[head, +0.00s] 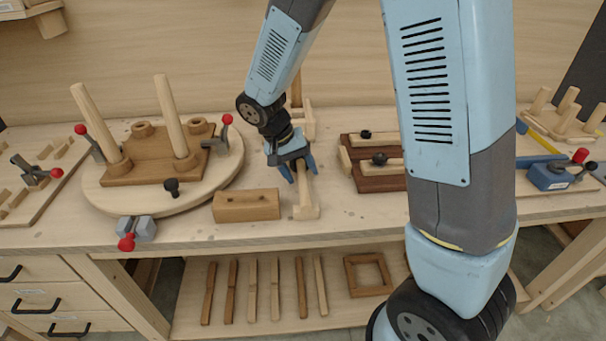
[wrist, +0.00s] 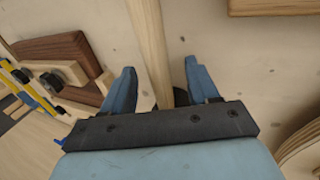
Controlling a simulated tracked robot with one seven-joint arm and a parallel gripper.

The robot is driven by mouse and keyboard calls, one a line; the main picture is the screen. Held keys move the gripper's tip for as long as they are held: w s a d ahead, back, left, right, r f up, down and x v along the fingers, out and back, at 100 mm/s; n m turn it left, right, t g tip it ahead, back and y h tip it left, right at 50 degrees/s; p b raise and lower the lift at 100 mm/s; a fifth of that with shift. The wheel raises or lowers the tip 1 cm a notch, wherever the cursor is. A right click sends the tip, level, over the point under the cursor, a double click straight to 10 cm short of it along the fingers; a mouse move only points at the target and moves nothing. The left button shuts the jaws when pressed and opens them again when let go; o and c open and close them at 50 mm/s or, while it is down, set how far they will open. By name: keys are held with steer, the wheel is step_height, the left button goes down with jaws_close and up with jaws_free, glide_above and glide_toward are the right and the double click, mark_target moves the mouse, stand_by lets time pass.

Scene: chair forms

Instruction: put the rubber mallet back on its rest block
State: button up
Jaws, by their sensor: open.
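My gripper (head: 304,170) is open and points down over the bench, left of centre in the head view. A light wooden bar (head: 306,193), which looks like the mallet's handle, runs forward from beneath it to a wider wooden end. In the wrist view, my open fingers (wrist: 160,72) stand one on each side of this bar (wrist: 152,40), with gaps.
A round board (head: 95,190) with upright posts and red-tipped clamps stands on the left. A dark board (head: 378,183) with clamped pieces lies right of my gripper. A light wooden frame (head: 306,120) stands behind it. Bare bench top lies in front of the dark board.

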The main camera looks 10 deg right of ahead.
steer(key=v, duration=1.1)
steer(key=s+d+r+t+y, duration=0.25)
steer(key=s+d+r, duration=0.35)
steer(key=d+r, duration=0.55)
steer(key=s+d+r+t+y, duration=0.2)
steer(key=s+d+t, duration=0.1)
steer(key=s+d, duration=0.6)
steer(key=shift+s, duration=0.95)
steer(key=shift+d+r, duration=0.1)
